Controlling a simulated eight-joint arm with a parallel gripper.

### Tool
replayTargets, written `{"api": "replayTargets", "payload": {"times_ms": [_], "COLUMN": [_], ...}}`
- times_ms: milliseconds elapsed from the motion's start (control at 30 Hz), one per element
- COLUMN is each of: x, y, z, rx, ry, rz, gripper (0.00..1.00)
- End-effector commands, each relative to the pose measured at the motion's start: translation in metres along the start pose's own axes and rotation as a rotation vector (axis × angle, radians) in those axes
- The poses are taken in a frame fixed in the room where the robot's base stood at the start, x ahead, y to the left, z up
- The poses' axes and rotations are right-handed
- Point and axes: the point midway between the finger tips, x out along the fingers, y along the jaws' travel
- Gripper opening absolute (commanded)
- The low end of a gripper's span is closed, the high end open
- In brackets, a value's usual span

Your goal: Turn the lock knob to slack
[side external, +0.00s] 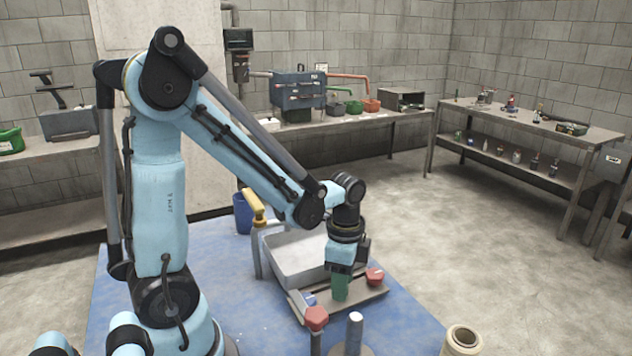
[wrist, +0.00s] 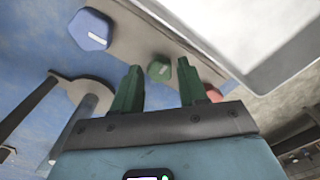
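I cannot tell which knob is the lock knob. In the wrist view a grey board (wrist: 135,32) carries a blue six-sided knob (wrist: 90,29) with a white mark, a small green knob (wrist: 159,71) and a red knob (wrist: 213,92). My gripper (wrist: 160,72) has its two green fingers apart, with the green knob showing between their tips; I cannot tell if they touch it. In the side view my gripper (side external: 341,287) points down at the board, between the blue knob (side external: 308,298) and the red knob (side external: 375,276). The green knob is hidden there.
A grey tray (side external: 290,262) lies behind the board. Another red knob (side external: 316,318) tops a post in front, beside a pale-topped post (side external: 355,330). A yellow-handled post (side external: 257,210) stands left of the tray. A cream roll (side external: 463,340) stands at the front right.

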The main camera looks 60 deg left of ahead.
Motion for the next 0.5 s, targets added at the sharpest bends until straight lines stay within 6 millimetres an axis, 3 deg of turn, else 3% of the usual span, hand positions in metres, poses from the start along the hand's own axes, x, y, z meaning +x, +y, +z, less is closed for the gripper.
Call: {"api": "replayTargets", "payload": {"times_ms": [33,267,500], "x": [-0.0001,-0.0002,-0.0002], "y": [0.0,0.0001,0.0001], "z": [0.0,0.0,0.0], "rx": [0.0,0.0,-0.019], "ry": [0.0,0.0,0.0], "rz": [0.0,0.0,0.0], "gripper": [0.34,0.0,0.0]}}
